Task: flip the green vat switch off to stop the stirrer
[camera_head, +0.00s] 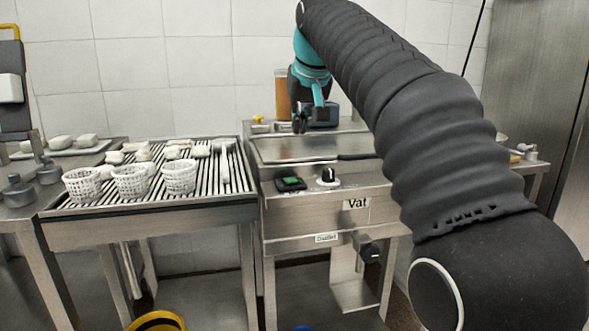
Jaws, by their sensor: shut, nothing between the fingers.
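The green vat switch (291,182) sits in a black housing on the front panel of the steel vat (290,222), left of a black and white knob (327,176). Which way the switch is tipped is too small to tell. My gripper (299,128) is shut and empty. It points down above the vat's basin, above and beyond the switch and apart from it. No stirrer can be made out. The "Vat" label (357,204) is on the front panel, right of the knob.
White perforated baskets (131,182) and white lumps stand on the ribbed drain table (150,213) at left. A dark valve handle (371,252) sticks out below the vat. A yellow bucket (157,321) is on the floor. My arm covers the right side.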

